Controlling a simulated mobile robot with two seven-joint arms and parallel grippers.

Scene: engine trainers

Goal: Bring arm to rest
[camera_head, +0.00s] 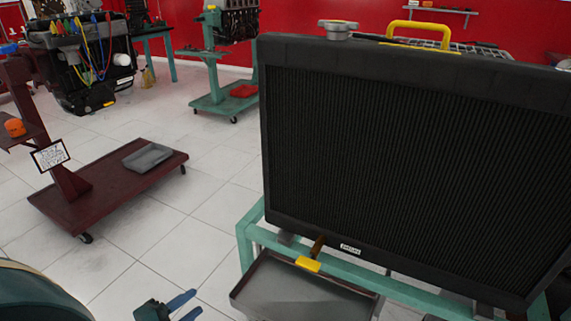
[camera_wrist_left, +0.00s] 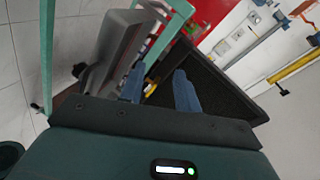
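My left gripper (camera_head: 195,302) shows at the bottom edge of the head view, left of the grey tray, over the tiled floor. Its two blue fingers stand apart with nothing visible between them. The left wrist view also shows the left gripper (camera_wrist_left: 159,72) with its fingers spread, and the stand and dark radiator lie beyond them. A dark green rounded part of my own body shows at the bottom left of the head view. My right gripper does not show in either view.
A large black radiator (camera_head: 410,170) stands on a green frame (camera_head: 250,236) at the right. A grey tray (camera_head: 300,292) sits low on it. A dark red wheeled stand (camera_head: 110,185) is at the left. White floor (camera_head: 205,225) lies clear between them.

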